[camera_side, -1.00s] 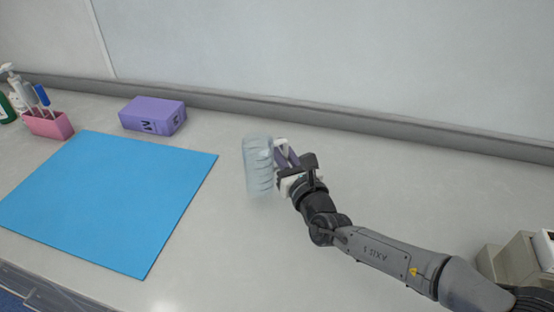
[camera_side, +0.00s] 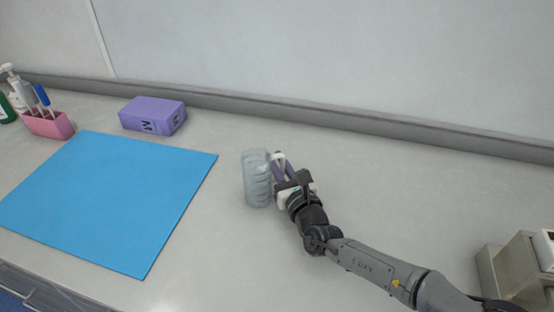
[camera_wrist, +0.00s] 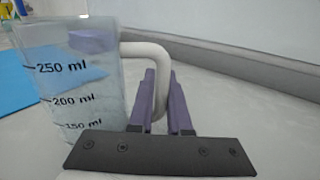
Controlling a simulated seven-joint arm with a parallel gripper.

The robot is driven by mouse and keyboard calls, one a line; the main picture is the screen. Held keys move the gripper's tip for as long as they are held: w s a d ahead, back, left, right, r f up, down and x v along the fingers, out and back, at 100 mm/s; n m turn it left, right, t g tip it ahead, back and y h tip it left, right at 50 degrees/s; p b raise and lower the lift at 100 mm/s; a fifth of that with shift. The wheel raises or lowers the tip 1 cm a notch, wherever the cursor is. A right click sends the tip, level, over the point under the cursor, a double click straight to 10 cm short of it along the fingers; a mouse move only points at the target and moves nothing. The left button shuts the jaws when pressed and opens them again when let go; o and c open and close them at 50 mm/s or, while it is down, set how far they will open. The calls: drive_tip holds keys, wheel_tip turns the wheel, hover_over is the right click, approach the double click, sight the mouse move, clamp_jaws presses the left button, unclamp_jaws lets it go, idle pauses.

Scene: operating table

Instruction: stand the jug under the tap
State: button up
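The clear jug (camera_side: 256,180) is upright near the middle of the counter in the side view, right of the blue mat. In the wrist view the jug (camera_wrist: 68,85) fills the left, with dark millilitre marks and a pale handle (camera_wrist: 160,75) on its right. The purple fingers of my gripper (camera_wrist: 162,100) are on either side of the handle and appear shut on it. My gripper (camera_side: 282,170) also shows in the side view, just right of the jug. I cannot tell whether the jug's base touches the counter. No tap is in view.
A blue mat (camera_side: 110,200) lies at left. A purple box (camera_side: 153,115) and a pink holder with tools (camera_side: 48,125) stand behind it, with bottles (camera_side: 15,90) at far left. A beige object (camera_side: 510,270) is at lower right. The counter behind the jug is clear up to the wall.

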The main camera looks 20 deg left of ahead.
drive_tip(key=o, duration=0.4)
drive_tip(key=shift+c, duration=0.2)
drive_tip(key=shift+r, duration=0.2)
drive_tip(key=shift+v, duration=6.05)
drive_tip(key=shift+r, duration=0.1)
